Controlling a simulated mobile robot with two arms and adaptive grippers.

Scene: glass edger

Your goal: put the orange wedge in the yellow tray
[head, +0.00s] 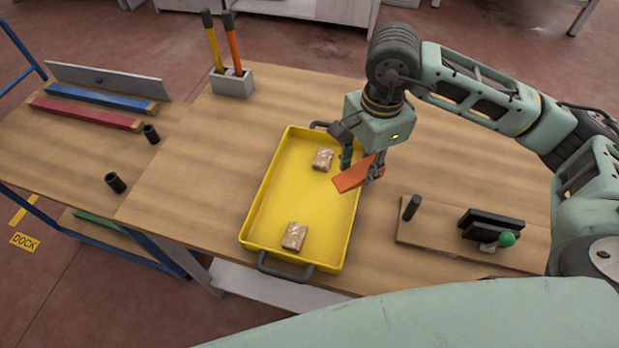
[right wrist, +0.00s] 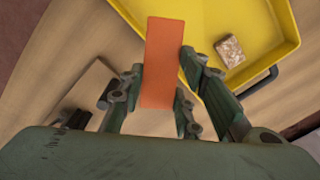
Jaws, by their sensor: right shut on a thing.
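The orange wedge (head: 352,175) is held by my right gripper (head: 362,168), at the right long wall of the yellow tray (head: 290,185) in the head view. In the right wrist view the wedge (right wrist: 164,62) sits between the two fingers of the right gripper (right wrist: 162,90), and the tray (right wrist: 215,15) shows behind it at the upper right. The wedge appears raised, with one end over the tray's edge. The tray lies on the wooden table and holds two small brownish blocks, one near the far end (head: 323,159) and one near the front (head: 294,236). My left gripper is out of view.
A grey holder (head: 232,82) with a yellow-handled and an orange-handled tool stands behind the tray. A board (head: 455,247) with a black fixture and green knob lies to the right. Blue and red bars (head: 90,112) and dark cylinders (head: 115,182) are at the left.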

